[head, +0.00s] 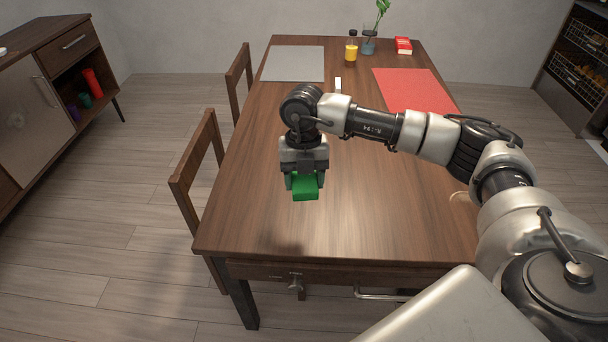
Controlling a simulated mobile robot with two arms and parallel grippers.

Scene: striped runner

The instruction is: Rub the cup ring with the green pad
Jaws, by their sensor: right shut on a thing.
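The green pad (306,190) is held between the fingers of my right gripper (305,178), which points down over the left-middle part of the wooden table (370,225). A soft shadow on the tabletop in front of the pad suggests that it is above the wood, not touching. A pale curved mark (459,195) shows at the table's right side beside my right arm. It is partly hidden, and I cannot tell if it is the cup ring. No other ring is clear on the wood. My left gripper is out of view.
A grey mat (293,63), a red mat (412,91), a yellow bottle (351,49), a vase with a plant (369,43), a red box (403,45) and a small white item (338,83) occupy the far table. Chairs (198,165) line its left side. The near tabletop is clear.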

